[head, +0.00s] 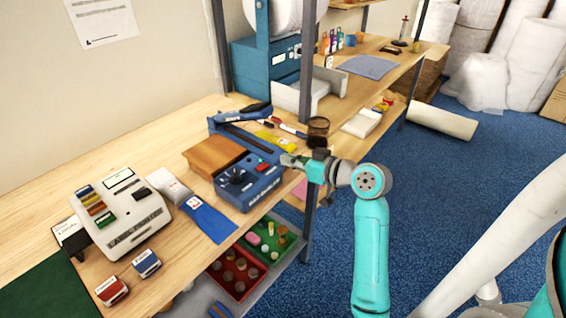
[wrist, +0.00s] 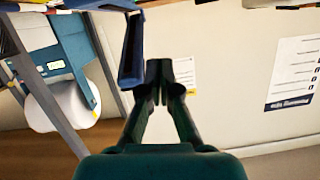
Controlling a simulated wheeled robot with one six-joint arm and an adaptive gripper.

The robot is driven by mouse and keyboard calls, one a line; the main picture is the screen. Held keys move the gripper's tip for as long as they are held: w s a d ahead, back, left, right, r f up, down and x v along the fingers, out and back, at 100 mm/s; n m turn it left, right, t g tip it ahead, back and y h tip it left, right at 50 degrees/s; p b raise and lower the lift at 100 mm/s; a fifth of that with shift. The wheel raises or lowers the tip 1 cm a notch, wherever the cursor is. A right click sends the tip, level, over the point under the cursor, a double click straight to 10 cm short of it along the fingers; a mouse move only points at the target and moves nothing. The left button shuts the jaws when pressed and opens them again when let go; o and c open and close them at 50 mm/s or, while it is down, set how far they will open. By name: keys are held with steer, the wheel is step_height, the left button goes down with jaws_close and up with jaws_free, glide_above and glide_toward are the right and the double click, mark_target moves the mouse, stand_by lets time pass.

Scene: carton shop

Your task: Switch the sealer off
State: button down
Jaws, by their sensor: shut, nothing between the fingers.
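The sealer (head: 258,190) is a blue bench machine in the head view, with a black dial, a small red switch (head: 262,167) and a label on its front. Its long blue arm (head: 246,112) with a black handle is raised at the back. I cannot tell the switch's position. My gripper (head: 288,160) is just right of the sealer's front panel, close to the red switch; contact cannot be told. In the wrist view my gripper (wrist: 164,82) is shut and empty, beside a blue bar (wrist: 131,50) that looks like the sealer's arm.
A brown block (head: 213,155) adjoins the sealer on the left. A blue pouch (head: 209,219) and a cream label machine (head: 122,213) lie further left. Red and green bins (head: 236,275) sit below the bench.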

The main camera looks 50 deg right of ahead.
glide_above(265, 174)
steer(key=shift+s+d+f, duration=0.2)
steer(key=shift+f, duration=0.3)
steer(key=shift+s+d+f, duration=0.15)
steer(key=shift+d+f, duration=0.05)
steer(key=shift+f, duration=0.25)
steer(key=f, duration=0.3)
steer(key=shift+w+a, duration=0.2)
steer(key=shift+w, duration=0.05)
steer(key=shift+f, duration=0.55)
steer(key=shift+a, duration=0.1)
steer(key=shift+f+n, duration=0.3)
steer(key=shift+f, duration=0.05)
steer(key=shift+a, duration=0.1)
